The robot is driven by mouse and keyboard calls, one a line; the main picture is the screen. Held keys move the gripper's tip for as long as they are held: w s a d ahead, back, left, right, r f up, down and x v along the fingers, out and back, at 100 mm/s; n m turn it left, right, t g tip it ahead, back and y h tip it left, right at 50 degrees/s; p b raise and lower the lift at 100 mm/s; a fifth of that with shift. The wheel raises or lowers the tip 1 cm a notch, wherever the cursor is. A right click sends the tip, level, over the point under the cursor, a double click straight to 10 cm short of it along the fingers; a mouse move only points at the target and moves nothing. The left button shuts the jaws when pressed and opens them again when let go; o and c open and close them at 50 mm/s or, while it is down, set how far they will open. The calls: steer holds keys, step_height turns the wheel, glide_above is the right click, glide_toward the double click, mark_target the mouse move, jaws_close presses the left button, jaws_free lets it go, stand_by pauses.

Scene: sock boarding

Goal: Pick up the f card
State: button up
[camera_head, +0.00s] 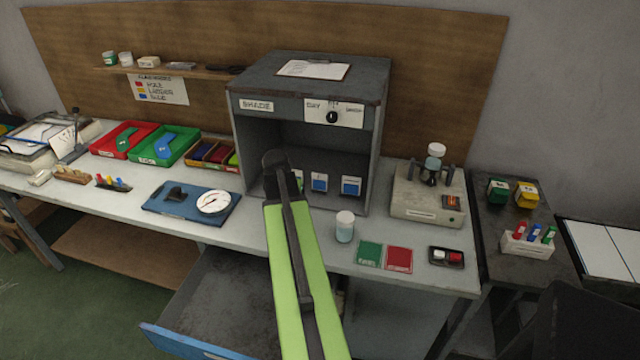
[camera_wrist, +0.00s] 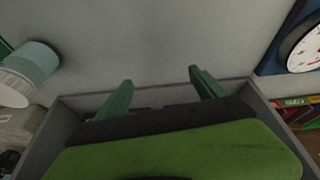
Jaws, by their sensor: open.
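Small cards stand inside the grey booth (camera_head: 307,62), on its floor toward the back. Two of them, the middle card (camera_head: 320,183) and the right card (camera_head: 351,187), have blue faces with white edges. A third, greenish card (camera_head: 298,178) is partly hidden by my arm. I cannot read a letter on any of them, so I cannot tell which is the f card. My gripper (camera_wrist: 162,91) is open in the wrist view, its two green fingers apart with no card between them. In the head view my arm reaches to the booth's open front and hides the fingertips.
A capped jar (camera_head: 344,227) stands on the table right of my arm. A green swatch (camera_head: 369,254) and a red swatch (camera_head: 398,260) lie near the front edge. A dial gauge (camera_head: 214,202) on a blue board lies to the left. An open drawer (camera_head: 225,300) juts out below.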

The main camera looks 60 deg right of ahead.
mark_target(318, 176)
steer(key=shift+m+h, duration=0.4)
steer(key=shift+m, duration=0.4)
steer(key=s+d, duration=0.1)
steer(key=d, duration=0.1)
steer(key=s+d, duration=0.3)
steer(key=d, duration=0.1)
steer(key=shift+s+d+r, duration=0.1)
steer(key=shift+s+r, duration=0.15)
steer(key=shift+s, duration=0.1)
steer(key=d, duration=0.2)
steer(key=w+d, duration=0.1)
steer(key=d, duration=0.1)
steer(key=w+d, duration=0.1)
steer(key=d, duration=0.1)
steer(key=shift+w+d, duration=0.2)
steer(key=shift+d, duration=0.2)
steer(key=d, duration=0.1)
steer(key=w+d, duration=0.1)
steer(key=d, duration=0.1)
steer(key=d+f+b, duration=0.1)
steer(key=d, duration=0.1)
steer(key=shift+w, duration=0.3)
steer(key=shift+f, duration=0.25)
steer(key=shift+r, duration=0.2)
steer(key=c, duration=1.4)
